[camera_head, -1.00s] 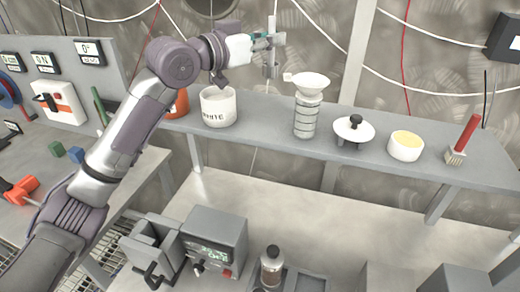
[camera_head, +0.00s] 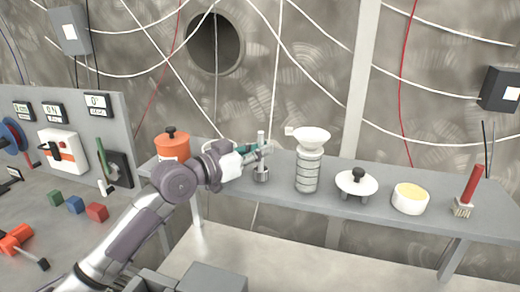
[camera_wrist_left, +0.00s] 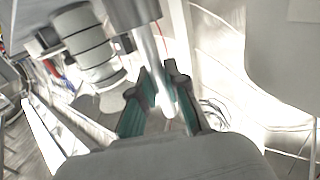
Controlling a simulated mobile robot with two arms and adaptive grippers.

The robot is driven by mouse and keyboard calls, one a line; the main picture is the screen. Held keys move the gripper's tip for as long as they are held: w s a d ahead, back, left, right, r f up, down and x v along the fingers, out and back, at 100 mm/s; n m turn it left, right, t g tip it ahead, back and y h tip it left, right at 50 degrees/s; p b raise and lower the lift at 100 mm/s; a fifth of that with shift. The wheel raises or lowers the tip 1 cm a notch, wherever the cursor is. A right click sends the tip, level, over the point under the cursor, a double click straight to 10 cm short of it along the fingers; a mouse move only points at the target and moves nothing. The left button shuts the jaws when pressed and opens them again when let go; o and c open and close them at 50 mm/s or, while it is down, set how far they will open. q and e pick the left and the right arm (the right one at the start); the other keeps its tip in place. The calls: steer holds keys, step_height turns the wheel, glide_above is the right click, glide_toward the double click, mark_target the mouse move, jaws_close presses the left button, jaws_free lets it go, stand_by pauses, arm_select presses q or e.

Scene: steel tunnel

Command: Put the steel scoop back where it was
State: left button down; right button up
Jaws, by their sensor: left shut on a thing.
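The steel scoop (camera_head: 261,172) hangs upright, its cup at the bottom, low over the shelf (camera_head: 345,207) beside the striped jar with the white funnel (camera_head: 308,168). I cannot tell whether the cup touches the shelf. My left gripper (camera_head: 263,149) is shut on the scoop's handle. In the left wrist view the pale rod of the scoop (camera_wrist_left: 152,60) runs between the teal-lined fingers of the gripper (camera_wrist_left: 165,103). My right gripper is not in view.
An orange lidded pot (camera_head: 172,148) stands at the shelf's left end. To the right stand a white dish with a black-knobbed lid (camera_head: 356,184), a white bowl with yellow contents (camera_head: 410,198) and a red-handled brush (camera_head: 469,191). Coloured blocks lie on the left bench.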

arm_select(q)
steer(key=shift+f, duration=0.3)
steer(key=shift+a, duration=0.1)
steer(key=shift+f, duration=0.1)
steer(key=shift+f+b, duration=0.15)
steer(key=shift+b, duration=0.15)
steer(key=c, duration=1.2)
jaws_free()
